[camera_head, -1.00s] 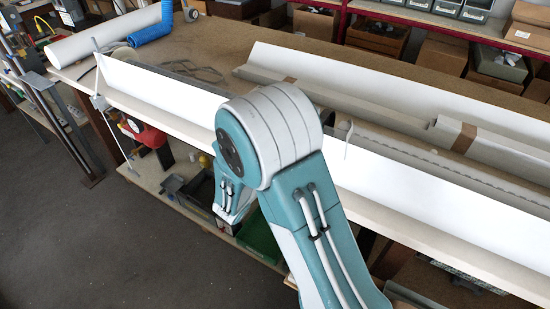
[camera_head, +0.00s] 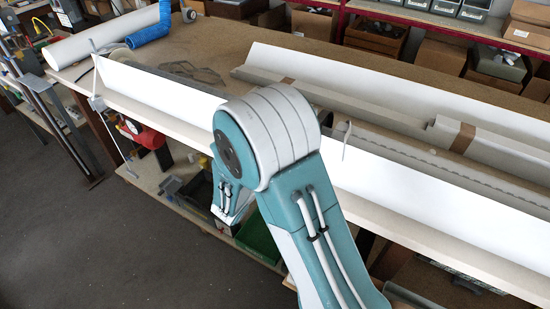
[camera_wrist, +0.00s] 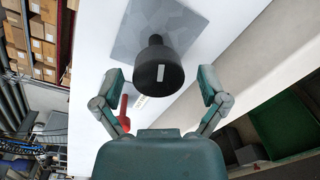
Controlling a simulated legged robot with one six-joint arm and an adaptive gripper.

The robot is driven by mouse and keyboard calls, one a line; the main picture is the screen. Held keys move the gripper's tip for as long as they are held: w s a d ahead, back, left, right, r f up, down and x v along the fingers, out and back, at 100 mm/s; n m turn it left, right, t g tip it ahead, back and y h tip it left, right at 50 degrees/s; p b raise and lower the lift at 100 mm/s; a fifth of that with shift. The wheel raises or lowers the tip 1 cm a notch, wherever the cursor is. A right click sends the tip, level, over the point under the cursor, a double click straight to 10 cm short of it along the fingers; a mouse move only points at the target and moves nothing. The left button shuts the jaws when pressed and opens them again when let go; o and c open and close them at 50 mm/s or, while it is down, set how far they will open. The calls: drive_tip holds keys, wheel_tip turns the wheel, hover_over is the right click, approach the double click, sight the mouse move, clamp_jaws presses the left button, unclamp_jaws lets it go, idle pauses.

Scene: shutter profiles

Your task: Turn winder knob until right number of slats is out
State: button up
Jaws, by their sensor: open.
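The black winder knob (camera_wrist: 157,72) shows in the wrist view, with a pale stripe on its end. It stands out from a grey plate (camera_wrist: 165,25) on a white panel (camera_wrist: 85,70). My gripper (camera_wrist: 163,84) is open, one finger on each side of the knob. Gaps show between both fingers and the knob, so I see no grip on it. A red handle-like part (camera_wrist: 123,108) shows beside the left finger. In the head view my arm hides the gripper and the knob. I cannot make out any separate slats that are out.
A long workbench (camera_head: 350,63) carries long white profiles (camera_head: 420,170). A blue roll (camera_head: 148,35) and a white tube (camera_head: 85,40) lie at its far left. A green crate (camera_head: 258,238) stands below the bench. Grey floor (camera_head: 60,240) is open at the left.

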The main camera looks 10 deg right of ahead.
drive_tip(key=v, duration=1.2)
drive_tip(key=shift+w, duration=0.1)
drive_tip(key=s+d+r+m+g+y, duration=0.2)
drive_tip(key=s+d+r+m+g, duration=0.4)
drive_tip(key=s+d+m+g, duration=0.5)
drive_tip(key=s+a+r+m+t+y, duration=0.1)
drive_tip(key=s+r+m+t+y, duration=0.3)
drive_tip(key=s+r+y, duration=0.3)
drive_tip(key=shift+s+a+r+t+y, duration=0.3)
drive_tip(key=shift+r+y, duration=0.6)
drive_tip(key=shift+y, duration=0.9)
